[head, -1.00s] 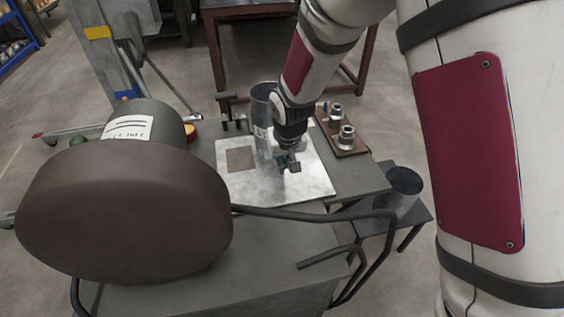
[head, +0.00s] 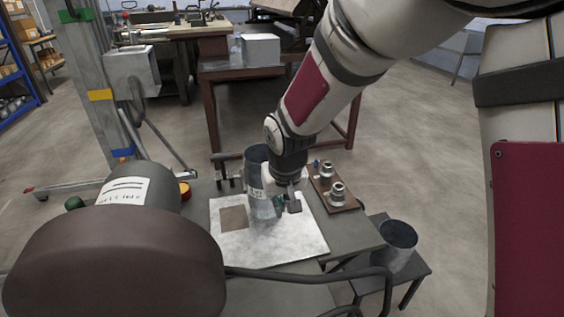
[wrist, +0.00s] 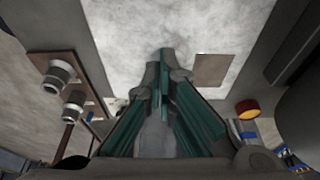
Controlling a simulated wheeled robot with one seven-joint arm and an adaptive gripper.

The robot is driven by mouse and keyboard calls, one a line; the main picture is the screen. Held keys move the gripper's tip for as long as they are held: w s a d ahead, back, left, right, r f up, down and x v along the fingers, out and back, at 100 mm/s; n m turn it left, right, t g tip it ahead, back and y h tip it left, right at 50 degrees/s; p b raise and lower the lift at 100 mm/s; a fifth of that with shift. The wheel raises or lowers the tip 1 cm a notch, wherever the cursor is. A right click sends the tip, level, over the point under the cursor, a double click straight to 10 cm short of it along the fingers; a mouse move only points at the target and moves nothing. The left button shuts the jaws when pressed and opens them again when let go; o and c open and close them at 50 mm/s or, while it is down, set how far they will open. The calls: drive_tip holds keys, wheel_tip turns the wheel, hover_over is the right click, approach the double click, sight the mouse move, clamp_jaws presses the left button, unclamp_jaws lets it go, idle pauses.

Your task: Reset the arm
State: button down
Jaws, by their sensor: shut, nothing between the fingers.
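My gripper (head: 287,204) hangs at the end of my arm above the pale metal sheet (head: 285,243) on the grey table. Its fingers are shut with nothing between them. In the wrist view the green-padded fingers (wrist: 164,75) come together over the sheet.
A brown board (head: 331,190) with metal fittings (head: 337,193) lies right of the sheet. A large dark machine drum (head: 115,260) fills the left front. A bucket (head: 397,241) stands on a low stool at right. A red-and-yellow button (wrist: 247,109) is near the table edge.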

drive_tip(key=s+d+r+m+p, duration=0.1)
drive_tip(key=s+d+r, duration=0.45)
drive_tip(key=r, duration=0.25)
drive_tip(key=s+d+r+m+p, duration=0.1)
drive_tip(key=s+d+r+p, duration=0.1)
drive_tip(key=s+d+r, duration=0.4)
drive_tip(key=s+d+r+p, duration=0.1)
drive_tip(key=s+d+r, duration=0.3)
drive_tip(key=s, duration=0.4)
drive_tip(key=s+d+r+m+t+h+p, duration=0.1)
drive_tip(key=s+d+r, duration=0.2)
drive_tip(key=s, duration=0.6)
drive_tip(key=shift+d+r, duration=0.4)
drive_tip(key=shift+d, duration=0.8)
